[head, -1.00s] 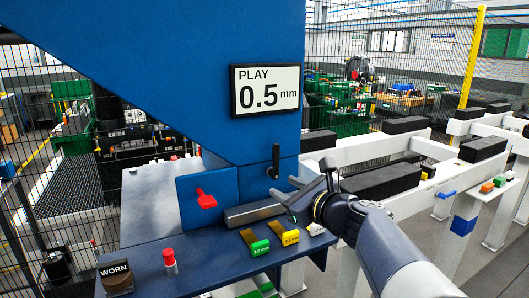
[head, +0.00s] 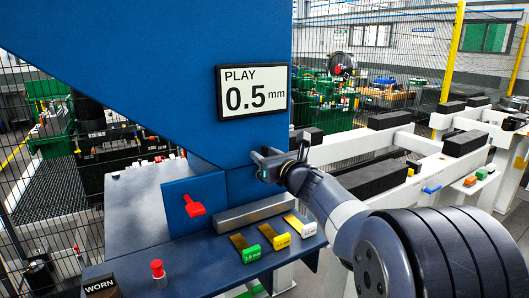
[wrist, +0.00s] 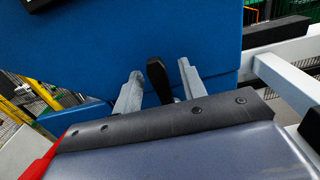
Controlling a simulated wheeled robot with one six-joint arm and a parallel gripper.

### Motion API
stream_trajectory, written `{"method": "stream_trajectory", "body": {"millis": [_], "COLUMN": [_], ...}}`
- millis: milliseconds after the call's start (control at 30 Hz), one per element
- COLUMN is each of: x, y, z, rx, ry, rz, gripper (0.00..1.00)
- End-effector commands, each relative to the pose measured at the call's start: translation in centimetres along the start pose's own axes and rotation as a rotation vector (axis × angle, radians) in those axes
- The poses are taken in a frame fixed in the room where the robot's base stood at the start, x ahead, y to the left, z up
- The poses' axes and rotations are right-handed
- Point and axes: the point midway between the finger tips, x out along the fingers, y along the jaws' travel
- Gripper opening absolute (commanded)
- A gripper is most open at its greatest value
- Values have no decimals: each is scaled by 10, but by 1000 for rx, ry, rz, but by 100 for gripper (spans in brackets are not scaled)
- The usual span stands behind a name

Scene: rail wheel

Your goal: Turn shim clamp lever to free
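The black lever (wrist: 158,80) shows in the wrist view against the blue machine face. Its knob stands between the two fingers of my gripper (wrist: 160,69), with a visible gap at each side. In the head view my gripper (head: 269,165) is at the lower corner of the blue housing and hides the lever. The fingers are spread and not closed on the lever. A red lever (head: 194,205) is on the blue block to the left, apart from my gripper. No label shows which lever is the shim clamp.
A grey bar (head: 255,212) lies below my gripper. Green (head: 247,252), yellow (head: 279,240) and white (head: 302,225) tagged shims lie on the blue ledge. A red button (head: 157,268) stands at the front. A display (head: 252,92) reads PLAY 0.5 mm. White rails are at the right.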

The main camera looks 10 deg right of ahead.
Motion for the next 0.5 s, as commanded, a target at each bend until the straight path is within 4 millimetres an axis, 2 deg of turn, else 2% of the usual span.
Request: {"method": "stream_trajectory", "body": {"millis": [133,400,500], "x": [8,10,9], "y": [0,0,0], "z": [0,0,0], "rx": [-1,-1,-1], "ry": [1,0,0], "rz": [0,0,0], "gripper": [40,40,33]}}
